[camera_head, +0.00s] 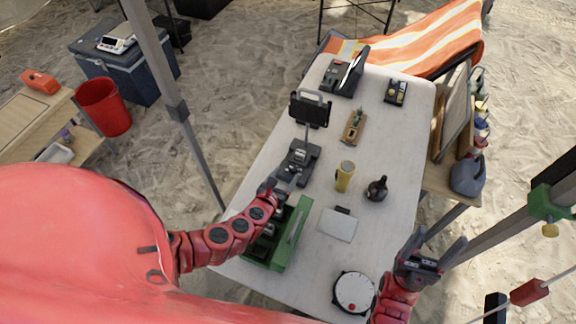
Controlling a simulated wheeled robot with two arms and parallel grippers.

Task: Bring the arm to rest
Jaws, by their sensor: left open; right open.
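My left arm (228,235) is red and jointed and reaches in from the left over the near left part of the table. My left gripper (284,181) is open, above the near side of a dark stand, close to a green tray (294,243). I cannot tell whether it touches the stand. My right arm (394,300) comes up from the bottom edge. My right gripper (438,246) is open and empty, its fingers pointing up and away beside the table's right edge. The white table (385,153) lies under the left gripper.
A round white dial scale (354,291) stands near the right arm. A yellow cylinder (344,176), a dark jug (376,189) and a white pad (338,225) lie mid-table. A phone on a stand (309,110) is farther back. A grey pole (176,105) stands left of the table.

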